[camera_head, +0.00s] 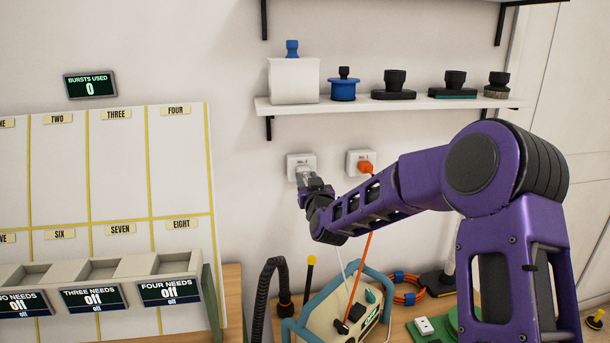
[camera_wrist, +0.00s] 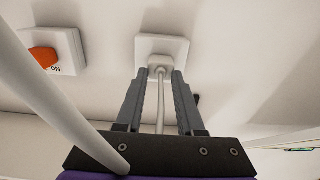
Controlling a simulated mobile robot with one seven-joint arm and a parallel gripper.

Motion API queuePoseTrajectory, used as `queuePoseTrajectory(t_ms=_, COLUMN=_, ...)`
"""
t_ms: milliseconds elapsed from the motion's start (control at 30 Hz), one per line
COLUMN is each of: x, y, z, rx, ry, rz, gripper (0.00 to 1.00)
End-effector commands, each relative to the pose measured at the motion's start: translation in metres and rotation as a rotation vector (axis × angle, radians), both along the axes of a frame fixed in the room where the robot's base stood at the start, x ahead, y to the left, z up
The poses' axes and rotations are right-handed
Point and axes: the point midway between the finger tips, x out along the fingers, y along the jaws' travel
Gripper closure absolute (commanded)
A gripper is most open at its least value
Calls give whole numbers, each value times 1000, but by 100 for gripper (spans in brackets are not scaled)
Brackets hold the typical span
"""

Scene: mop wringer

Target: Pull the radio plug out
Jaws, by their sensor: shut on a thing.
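A white plug (camera_wrist: 158,71) with a white cord sits at the left wall socket (camera_head: 294,161), which also shows in the wrist view (camera_wrist: 174,48). My gripper (camera_head: 305,175) reaches to this socket. In the wrist view its two fingers (camera_wrist: 160,88) are shut on the white plug from both sides. The plug looks seated against the socket plate. In the head view the gripper hides most of it. An orange plug (camera_head: 365,167) is in the right socket (camera_head: 353,157), clear of my gripper.
A beige machine (camera_head: 325,320) with a teal frame stands on the bench below, with cords hanging to it. A shelf (camera_head: 420,103) with several brush heads and a white box (camera_head: 293,80) is above the sockets. A panel with numbered slots (camera_head: 117,180) stands left.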

Motion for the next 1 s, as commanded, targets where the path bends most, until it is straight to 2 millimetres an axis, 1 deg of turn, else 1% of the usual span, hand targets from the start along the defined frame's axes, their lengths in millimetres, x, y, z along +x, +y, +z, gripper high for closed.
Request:
queuePoseTrajectory(t_ms=33, x=-1, y=7, z=7, rx=3, ry=-14, rz=12, gripper=100)
queuePoseTrajectory(t_ms=400, x=-7, y=4, z=7, rx=4, ry=-13, rz=10, gripper=100)
queuePoseTrajectory(t_ms=800, x=-9, y=2, z=4, rx=2, ry=-7, rz=7, gripper=100)
queuePoseTrajectory(t_ms=1000, x=-17, y=-2, z=3, rx=1, ry=-7, rz=5, gripper=100)
